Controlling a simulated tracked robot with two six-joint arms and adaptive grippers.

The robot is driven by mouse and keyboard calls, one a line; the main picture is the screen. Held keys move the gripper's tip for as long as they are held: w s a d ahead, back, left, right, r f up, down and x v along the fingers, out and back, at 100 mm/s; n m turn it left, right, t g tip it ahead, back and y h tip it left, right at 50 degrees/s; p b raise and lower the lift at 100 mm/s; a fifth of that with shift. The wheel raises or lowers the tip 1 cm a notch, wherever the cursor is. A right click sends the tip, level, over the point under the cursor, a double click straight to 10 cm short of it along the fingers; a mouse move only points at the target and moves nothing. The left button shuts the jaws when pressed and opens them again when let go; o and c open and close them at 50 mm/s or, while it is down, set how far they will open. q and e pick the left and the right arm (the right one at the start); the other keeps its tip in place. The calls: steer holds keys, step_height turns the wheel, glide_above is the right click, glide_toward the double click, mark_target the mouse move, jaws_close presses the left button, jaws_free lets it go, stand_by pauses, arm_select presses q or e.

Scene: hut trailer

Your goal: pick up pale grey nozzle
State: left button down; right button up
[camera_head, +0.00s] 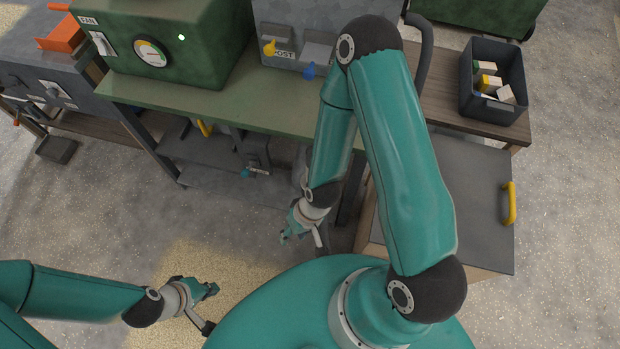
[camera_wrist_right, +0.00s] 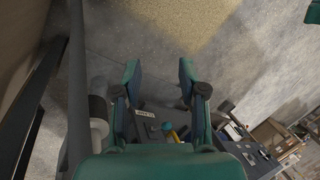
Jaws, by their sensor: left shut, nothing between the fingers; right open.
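A pale grey cylinder with a dark end (camera_wrist_right: 98,122) shows at the left of the right wrist view, beside my gripper's left finger and outside the jaws. It may be the nozzle, but I cannot be sure. In the head view a small pale grey piece (camera_head: 299,172) shows partly behind my right arm, beside the bench's lower shelf. My right gripper (camera_head: 300,236) hangs low in front of the bench, fingers spread and empty; its open fingers also show in the right wrist view (camera_wrist_right: 159,76). My left gripper (camera_head: 208,305) is low over the floor at lower left, shut and empty.
The green bench (camera_head: 215,100) bears a green box with a dial (camera_head: 150,55) and a grey box. Its lower shelf (camera_head: 205,145) holds dark equipment. A cabinet with a yellow handle (camera_head: 509,203) and a dark bin of blocks (camera_head: 491,108) stand right. Floor before the bench is clear.

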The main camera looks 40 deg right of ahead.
steer(key=shift+o, duration=2)
steer(key=shift+w, duration=0.35)
steer(key=w+d+r+m+b, duration=0.1)
steer(key=w+d+r+b, duration=0.35)
steer(key=w, duration=0.45)
steer(key=w+d+r+m+h+b, duration=0.2)
steer(key=w+d+r+h+b, duration=0.15)
steer(key=d+r, duration=0.65)
steer(key=shift+g+h, duration=0.25)
steer(key=shift+g, duration=0.05)
steer(key=f, duration=0.7)
steer(key=d+f, duration=0.1)
steer(key=f, duration=0.3)
steer(key=shift+s+f, duration=0.1)
steer(key=shift+f, duration=0.1)
steer(key=shift+a+f, duration=0.15)
steer(key=shift+f, duration=1.2)
steer(key=shift+a+f, duration=0.15)
steer(key=shift+f, duration=1.2)
